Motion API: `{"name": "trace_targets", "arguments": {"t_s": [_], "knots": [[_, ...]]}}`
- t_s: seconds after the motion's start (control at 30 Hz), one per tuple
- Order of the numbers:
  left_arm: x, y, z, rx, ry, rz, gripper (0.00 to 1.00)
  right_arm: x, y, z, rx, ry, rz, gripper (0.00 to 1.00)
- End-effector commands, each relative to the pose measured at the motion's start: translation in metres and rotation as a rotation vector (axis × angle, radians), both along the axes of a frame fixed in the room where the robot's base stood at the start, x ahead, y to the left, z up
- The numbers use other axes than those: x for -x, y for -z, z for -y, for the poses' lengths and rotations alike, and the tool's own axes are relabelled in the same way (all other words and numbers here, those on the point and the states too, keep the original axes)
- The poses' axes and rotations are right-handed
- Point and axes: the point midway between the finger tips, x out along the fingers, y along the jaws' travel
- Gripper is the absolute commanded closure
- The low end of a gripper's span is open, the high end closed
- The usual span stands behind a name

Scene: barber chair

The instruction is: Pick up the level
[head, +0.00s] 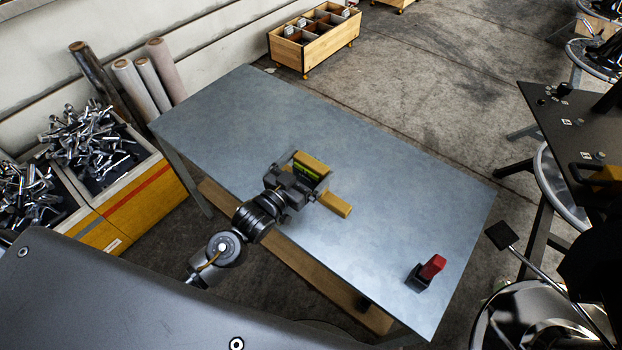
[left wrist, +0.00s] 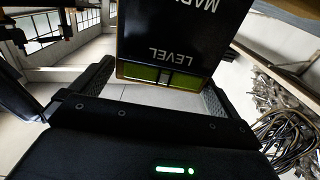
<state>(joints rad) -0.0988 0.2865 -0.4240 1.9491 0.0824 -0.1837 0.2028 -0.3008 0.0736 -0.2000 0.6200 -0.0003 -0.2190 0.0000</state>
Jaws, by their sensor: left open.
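The level is a yellow bar (head: 336,204) with dark faces and a green vial, partly hidden behind my left gripper (head: 306,178) in the head view. It is at the grey table's (head: 400,205) near side, and I cannot tell whether it touches the tabletop. In the left wrist view the level (left wrist: 180,45) shows black with the word LEVEL and a yellow-green vial strip. It lies between the two spread fingers of my left gripper (left wrist: 160,85), with gaps on both sides. My right gripper is not in view.
A red and black object (head: 428,270) stands at the table's near right corner. Bins of metal parts (head: 95,150) and leaning rolls (head: 140,85) are to the left. A wooden crate (head: 315,45) stands beyond the table. The tabletop's far half is clear.

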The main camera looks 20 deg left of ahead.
Motion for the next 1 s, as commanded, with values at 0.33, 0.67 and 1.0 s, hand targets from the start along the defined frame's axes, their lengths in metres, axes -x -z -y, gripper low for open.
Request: {"name": "trace_targets", "arguments": {"t_s": [0.33,0.67,1.0], "knots": [[-0.033,0.0,0.012,0.0,0.0,0.0,0.0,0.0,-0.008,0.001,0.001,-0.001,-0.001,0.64],[-0.032,0.0,0.012,0.0,0.0,0.0,0.2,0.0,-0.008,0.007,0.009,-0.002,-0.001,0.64],[-0.032,-0.001,0.012,0.001,0.0,0.002,0.57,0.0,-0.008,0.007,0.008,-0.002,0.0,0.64]]}}
